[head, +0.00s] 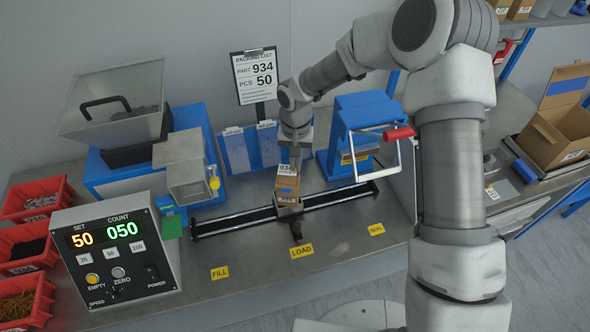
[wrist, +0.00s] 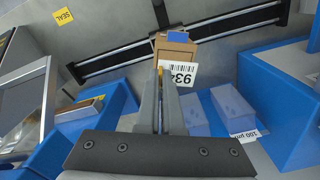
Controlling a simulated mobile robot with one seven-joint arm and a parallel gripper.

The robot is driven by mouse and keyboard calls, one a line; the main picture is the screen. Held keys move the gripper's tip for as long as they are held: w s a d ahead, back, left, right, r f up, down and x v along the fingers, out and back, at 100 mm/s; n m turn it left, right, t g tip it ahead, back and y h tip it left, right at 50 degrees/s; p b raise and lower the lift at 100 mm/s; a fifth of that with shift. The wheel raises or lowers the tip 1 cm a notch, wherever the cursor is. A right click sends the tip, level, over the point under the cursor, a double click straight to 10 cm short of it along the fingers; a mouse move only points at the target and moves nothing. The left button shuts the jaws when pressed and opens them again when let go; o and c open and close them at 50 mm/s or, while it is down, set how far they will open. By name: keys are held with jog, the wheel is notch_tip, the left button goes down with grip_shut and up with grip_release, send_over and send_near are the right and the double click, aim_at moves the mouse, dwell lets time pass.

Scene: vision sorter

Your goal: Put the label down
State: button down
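The label (head: 287,169) is white, with a barcode and the number 934. My gripper (head: 295,152) points down over the carton on the rail, with its fingers close together at the label's edge. In the wrist view the label (wrist: 183,74) sticks out to the right of the fingertips (wrist: 163,72), and the fingers look shut on it. The small brown carton (head: 288,196) stands on the rail at LOAD; its blue patch also shows in the wrist view (wrist: 178,37). The label is over the near part of the carton in the wrist view; I cannot tell if they touch.
The black rail (head: 340,194) runs between the blue filling machine (head: 110,180) and the blue sealing press (head: 362,125). A control box (head: 115,255) reads set 50, count 050. The packing list (head: 256,77) shows part 934, 50 pieces. An open carton (head: 560,135) stands at right.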

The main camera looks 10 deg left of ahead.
jog(key=shift+f, duration=1.85)
jog(key=shift+f, duration=0.2)
jog(key=c, duration=1.1)
grip_release()
jog(key=shift+r, duration=0.1)
notch_tip(320, 180, up, 12)
jog(key=shift+r, duration=0.15)
jog(key=shift+d, duration=0.1)
